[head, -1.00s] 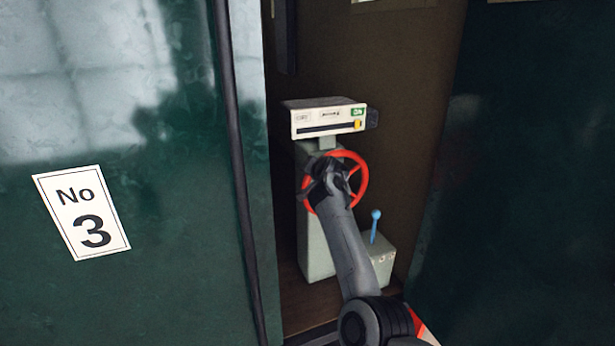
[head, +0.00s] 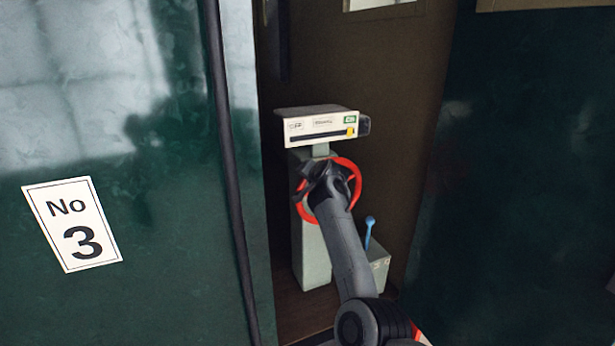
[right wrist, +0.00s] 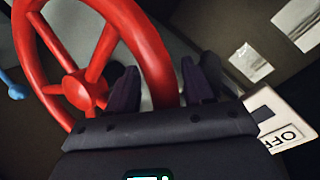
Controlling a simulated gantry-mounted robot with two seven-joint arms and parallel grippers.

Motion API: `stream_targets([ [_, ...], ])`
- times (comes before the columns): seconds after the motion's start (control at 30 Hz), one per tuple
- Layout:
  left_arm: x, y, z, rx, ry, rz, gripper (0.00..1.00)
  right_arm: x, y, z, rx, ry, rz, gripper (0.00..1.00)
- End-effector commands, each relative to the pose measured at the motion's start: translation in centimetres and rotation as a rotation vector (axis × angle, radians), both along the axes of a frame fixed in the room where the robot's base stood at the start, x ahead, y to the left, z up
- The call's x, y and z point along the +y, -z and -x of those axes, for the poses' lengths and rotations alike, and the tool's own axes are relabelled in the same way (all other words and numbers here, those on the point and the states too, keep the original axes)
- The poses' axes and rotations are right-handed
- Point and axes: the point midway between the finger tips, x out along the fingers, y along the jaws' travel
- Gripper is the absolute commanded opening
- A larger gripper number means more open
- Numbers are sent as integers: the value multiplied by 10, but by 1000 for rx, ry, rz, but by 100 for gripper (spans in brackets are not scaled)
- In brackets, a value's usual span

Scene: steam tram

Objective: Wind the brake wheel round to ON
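The red brake wheel (head: 356,183) stands on the front of a pale grey-green pedestal (head: 312,251). Above it is a cream indicator panel (head: 300,140) with a slot, a green label (head: 349,119) at the right and a yellow pointer (head: 351,131) at the slot's right end, below that label. In the right wrist view the red rim (right wrist: 150,55) passes between the two fingers (right wrist: 162,82), with a small gap beside the left finger. My left gripper is not in view.
A blue-handled lever (head: 369,226) on a small box (head: 379,265) stands right of the pedestal, close to my right forearm. Dark green panels border the opening on both sides; the left one carries a "No 3" plate (head: 72,224). The panel's "OFF" label (right wrist: 286,138) is near my right gripper.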

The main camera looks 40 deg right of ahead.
Motion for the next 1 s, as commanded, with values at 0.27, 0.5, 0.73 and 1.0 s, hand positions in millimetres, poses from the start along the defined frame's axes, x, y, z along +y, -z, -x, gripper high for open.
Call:
stream_targets([
  [0.27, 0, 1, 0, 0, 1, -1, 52, 0, -1, 1, 0, 0, 1, 52],
  [0.5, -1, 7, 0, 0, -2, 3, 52, 4, -5, 12, -2, 4, 3, 52],
  [0.73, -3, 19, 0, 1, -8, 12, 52, 13, -16, 37, -2, 3, 3, 52],
  [1.0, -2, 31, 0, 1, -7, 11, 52, 25, -32, 71, -2, 1, 2, 52],
])
